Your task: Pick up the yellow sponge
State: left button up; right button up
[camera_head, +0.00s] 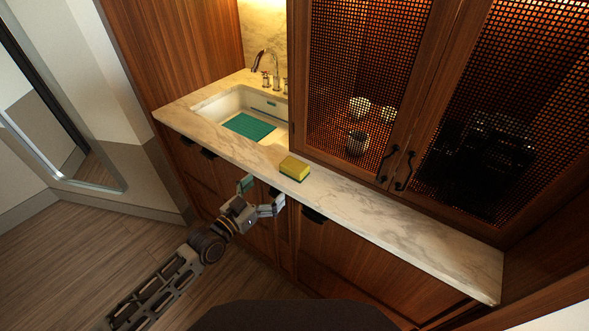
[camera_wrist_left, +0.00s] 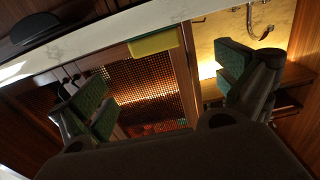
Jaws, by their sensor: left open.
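The yellow sponge (camera_head: 294,167) has a dark green underside and lies flat on the marble counter (camera_head: 345,202), near its front edge and to the right of the sink. My left gripper (camera_head: 262,196) is open and empty. In the head view it is in front of the counter, below and to the left of the sponge and apart from it. In the left wrist view the sponge (camera_wrist_left: 154,42) shows beyond and between the open fingers (camera_wrist_left: 165,88), at the counter's edge. My right gripper is not in view.
A sink (camera_head: 240,103) with a green mat (camera_head: 249,126) and a tap (camera_head: 271,75) is at the counter's left. Mesh-fronted cabinet doors (camera_head: 360,75) rise behind the counter. The counter right of the sponge is clear. Drawers with dark handles (camera_head: 314,214) are below.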

aim_at(288, 169)
pick_arm(q)
jog(key=shift+w+d, duration=0.1)
jog(key=shift+w, duration=0.1)
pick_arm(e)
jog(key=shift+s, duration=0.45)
pick_arm(q)
jog(key=shift+x, duration=4.15)
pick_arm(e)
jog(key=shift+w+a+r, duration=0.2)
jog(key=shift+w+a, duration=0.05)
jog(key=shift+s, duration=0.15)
pick_arm(q)
jog(key=shift+p, duration=0.3)
